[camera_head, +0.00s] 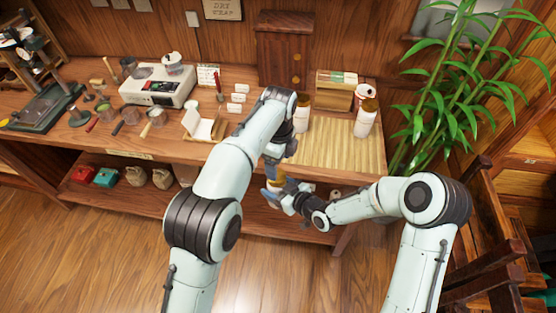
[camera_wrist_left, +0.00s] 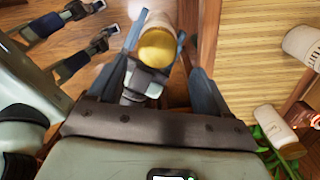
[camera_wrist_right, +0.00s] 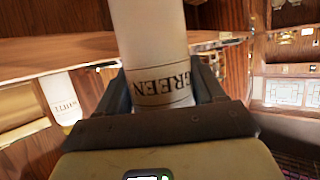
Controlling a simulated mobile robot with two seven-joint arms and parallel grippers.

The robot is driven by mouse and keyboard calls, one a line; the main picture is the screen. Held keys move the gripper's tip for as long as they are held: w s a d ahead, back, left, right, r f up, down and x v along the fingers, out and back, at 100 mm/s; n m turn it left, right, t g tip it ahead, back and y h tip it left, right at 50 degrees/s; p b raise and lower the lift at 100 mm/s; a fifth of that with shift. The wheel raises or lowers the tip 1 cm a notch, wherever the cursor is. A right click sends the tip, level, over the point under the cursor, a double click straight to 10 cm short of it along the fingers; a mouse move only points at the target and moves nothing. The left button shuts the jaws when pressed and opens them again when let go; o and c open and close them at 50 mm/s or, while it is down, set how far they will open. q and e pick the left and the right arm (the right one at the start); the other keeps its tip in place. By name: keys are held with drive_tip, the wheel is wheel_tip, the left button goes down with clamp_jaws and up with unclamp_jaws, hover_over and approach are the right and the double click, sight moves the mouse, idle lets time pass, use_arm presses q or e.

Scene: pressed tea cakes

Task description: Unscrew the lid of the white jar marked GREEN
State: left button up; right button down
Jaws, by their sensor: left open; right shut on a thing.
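The white jar marked GREEN (camera_wrist_right: 160,50) is between the fingers of my right gripper (camera_wrist_right: 162,95), which is shut on it; the lettering appears upside down in the right wrist view. The jar is held in front of the table edge, and my arms mostly hide it in the head view. Its gold lid (camera_wrist_left: 157,46) faces the left wrist camera. My left gripper (camera_wrist_left: 158,55) is open with its fingers on either side of the lid. In the head view, my left gripper (camera_head: 274,168) is just above my right gripper (camera_head: 283,192).
A bamboo mat (camera_head: 340,150) lies on the table's right part. White jars stand at its back left (camera_head: 301,118) and right (camera_head: 366,122). A jar marked WHITE (camera_wrist_right: 62,98) shows in the right wrist view. A leafy plant (camera_head: 450,100) stands at right. A shelf runs below the tabletop.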

sight(277, 189)
use_arm(q)
drive_tip(key=m, duration=0.1)
drive_tip(key=r+m, duration=0.2)
drive_tip(key=m, duration=0.1)
drive_tip(key=shift+a+r, duration=0.1)
drive_tip(key=shift+a, duration=0.15)
drive_tip(key=shift+r+m, duration=0.15)
drive_tip(key=shift+m, duration=0.25)
drive_tip(key=shift+s+a, duration=0.1)
drive_tip(key=shift+m, duration=0.3)
wheel_tip(277, 189, down, 8)
drive_tip(key=shift+r, duration=0.1)
drive_tip(key=c, duration=1.1)
drive_tip(key=n, duration=0.5)
drive_tip(key=shift+n, duration=0.3)
drive_tip(key=n, duration=0.4)
